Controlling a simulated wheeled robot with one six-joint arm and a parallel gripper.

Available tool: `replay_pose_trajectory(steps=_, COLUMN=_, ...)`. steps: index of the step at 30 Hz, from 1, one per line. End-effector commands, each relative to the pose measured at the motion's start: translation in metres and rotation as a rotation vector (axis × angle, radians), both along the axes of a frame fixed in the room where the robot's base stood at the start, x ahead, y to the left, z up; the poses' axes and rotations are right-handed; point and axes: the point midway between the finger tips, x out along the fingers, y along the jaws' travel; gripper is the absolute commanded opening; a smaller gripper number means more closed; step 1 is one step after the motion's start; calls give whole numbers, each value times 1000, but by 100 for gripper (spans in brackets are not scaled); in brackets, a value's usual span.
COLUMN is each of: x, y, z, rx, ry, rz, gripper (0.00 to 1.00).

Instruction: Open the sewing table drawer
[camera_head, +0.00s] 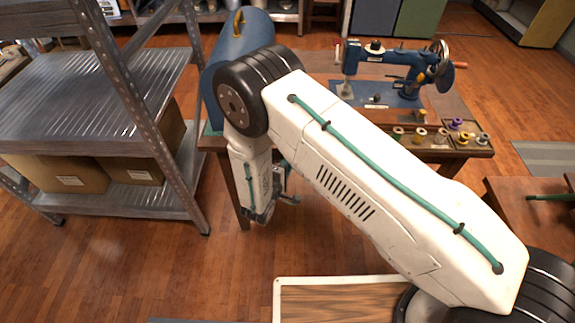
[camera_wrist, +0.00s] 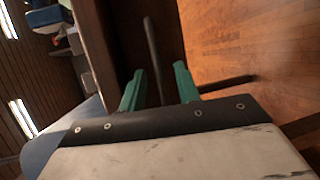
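The wooden sewing table (camera_head: 450,101) stands at the back centre, with a blue sewing machine (camera_head: 410,68) on it. My arm hides much of the table's front in the head view, and the drawer front cannot be made out there. My gripper (camera_head: 277,192) hangs low at the table's left front corner. In the wrist view, the two green fingers of my gripper (camera_wrist: 159,82) are apart. A slim dark bar (camera_wrist: 151,50), which looks like a handle, shows between and beyond them, against a dark brown panel (camera_wrist: 120,30). I cannot tell whether the fingers touch the bar.
A blue rounded cover (camera_head: 238,42) sits on the table's left end. Thread spools (camera_head: 457,124) line its front right edge. A metal shelf (camera_head: 90,95) with cardboard boxes (camera_head: 60,174) stands left. Wooden floor (camera_head: 150,265) is clear in front. Another wooden surface (camera_head: 520,215) is at right.

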Motion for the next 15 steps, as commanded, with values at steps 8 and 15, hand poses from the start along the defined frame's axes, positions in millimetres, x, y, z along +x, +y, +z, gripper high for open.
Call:
replay_pose_trajectory(steps=8, x=1, y=0, z=0, rx=0, ry=0, rz=0, gripper=21)
replay_pose_trajectory(steps=15, x=1, y=0, z=0, rx=0, ry=0, rz=0, gripper=0)
